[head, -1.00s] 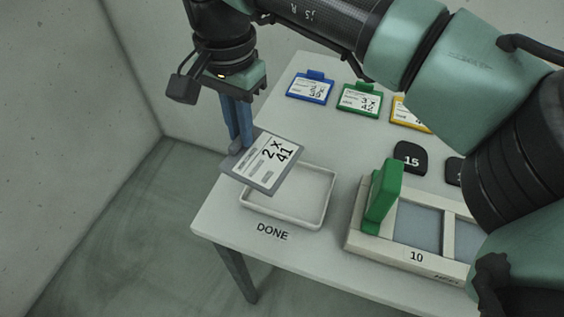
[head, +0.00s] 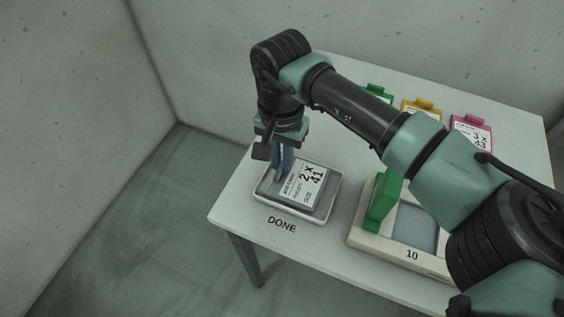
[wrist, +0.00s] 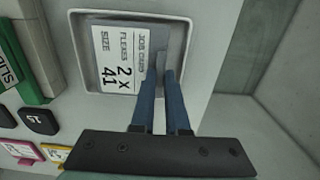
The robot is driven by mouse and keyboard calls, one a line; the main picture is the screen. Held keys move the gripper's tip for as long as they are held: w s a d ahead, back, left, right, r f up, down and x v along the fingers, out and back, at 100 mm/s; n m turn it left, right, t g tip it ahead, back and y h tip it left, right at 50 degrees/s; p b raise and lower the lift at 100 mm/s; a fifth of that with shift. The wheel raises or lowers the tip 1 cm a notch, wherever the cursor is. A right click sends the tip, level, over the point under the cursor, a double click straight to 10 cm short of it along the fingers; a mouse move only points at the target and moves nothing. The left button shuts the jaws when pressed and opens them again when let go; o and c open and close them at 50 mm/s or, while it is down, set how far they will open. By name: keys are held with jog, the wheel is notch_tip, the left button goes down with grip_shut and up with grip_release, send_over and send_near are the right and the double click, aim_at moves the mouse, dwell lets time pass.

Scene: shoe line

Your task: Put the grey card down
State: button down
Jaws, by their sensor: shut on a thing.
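The grey card (head: 303,184) has a white label reading "2 x 41" and lies flat within the rim of the white tray (head: 327,211) beside the word DONE. It also shows in the wrist view (wrist: 112,62), inside the tray's walls (wrist: 78,70). My gripper (head: 281,176) points down over the tray's left part, with its blue fingers shut on the card's tab. In the wrist view the fingers (wrist: 163,75) meet at the card's edge. I cannot tell whether the card touches the tray floor.
Green, yellow (head: 421,108) and pink (head: 472,133) cards lie at the back. The table's left edge is close to the tray.

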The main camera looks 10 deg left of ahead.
jog(key=shift+f, duration=0.7)
jog(key=shift+f, duration=0.15)
jog(key=c, duration=0.9)
grip_release()
notch_tip(320, 180, up, 12)
jog(key=shift+r, duration=0.2)
